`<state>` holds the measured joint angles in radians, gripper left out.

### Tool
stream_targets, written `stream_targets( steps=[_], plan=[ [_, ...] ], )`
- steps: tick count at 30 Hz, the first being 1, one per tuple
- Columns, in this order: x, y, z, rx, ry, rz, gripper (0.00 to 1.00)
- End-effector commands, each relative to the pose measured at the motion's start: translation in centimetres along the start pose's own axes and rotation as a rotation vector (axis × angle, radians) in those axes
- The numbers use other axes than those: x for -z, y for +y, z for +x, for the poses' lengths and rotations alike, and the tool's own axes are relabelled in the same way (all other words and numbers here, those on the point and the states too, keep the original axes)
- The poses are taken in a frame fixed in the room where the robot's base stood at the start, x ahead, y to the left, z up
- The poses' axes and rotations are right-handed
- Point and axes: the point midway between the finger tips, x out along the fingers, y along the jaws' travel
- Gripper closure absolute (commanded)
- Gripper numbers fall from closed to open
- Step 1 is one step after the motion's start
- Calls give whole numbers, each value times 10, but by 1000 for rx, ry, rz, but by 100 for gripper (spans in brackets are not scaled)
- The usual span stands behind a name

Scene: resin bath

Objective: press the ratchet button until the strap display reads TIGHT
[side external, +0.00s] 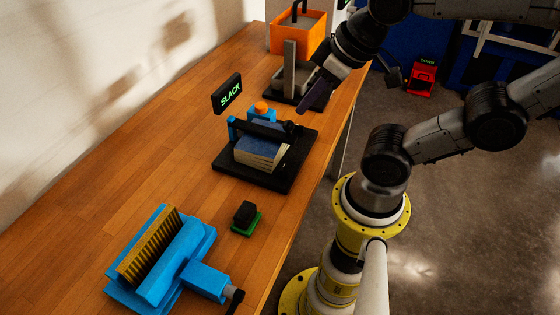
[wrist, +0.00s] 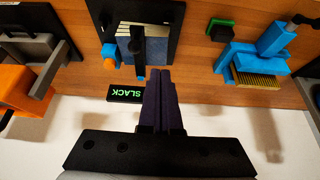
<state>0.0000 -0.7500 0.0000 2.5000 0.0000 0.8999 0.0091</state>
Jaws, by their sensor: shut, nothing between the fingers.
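The strap display (side external: 229,94) is a small black panel reading SLACK in green; it also shows upside down in the wrist view (wrist: 125,93). The orange ratchet button (side external: 261,107) sits on a blue housing beside it; in the wrist view the button (wrist: 109,51) is left of the strap. A black strap (side external: 262,130) crosses a blue-topped stack of sheets (side external: 261,152) on a black base (side external: 230,170). My gripper (side external: 304,110) is shut and empty, above and right of the button, apart from it. In the wrist view its dark fingers (wrist: 160,72) lie together.
A grey fixture (side external: 290,70) and an orange bin (side external: 297,38) stand farther back on the wooden table (side external: 120,180). A small black-and-green block (side external: 245,218) and a blue vise-like device with a brush (side external: 165,258) are nearer. Table left of the display is clear.

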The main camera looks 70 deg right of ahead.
Motion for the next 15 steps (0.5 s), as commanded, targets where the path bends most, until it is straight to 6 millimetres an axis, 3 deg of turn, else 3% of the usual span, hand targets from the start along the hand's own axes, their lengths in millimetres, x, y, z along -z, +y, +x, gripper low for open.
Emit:
stream_targets(
  steps=[5,8,12,15],
  plan=[
    [11,-17,-4,79,26,163,100],
    [26,-34,-3,170,14,352,100],
    [60,-44,7,277,-28,727,100],
    [89,-36,19,338,-52,1021,100]
  ],
)
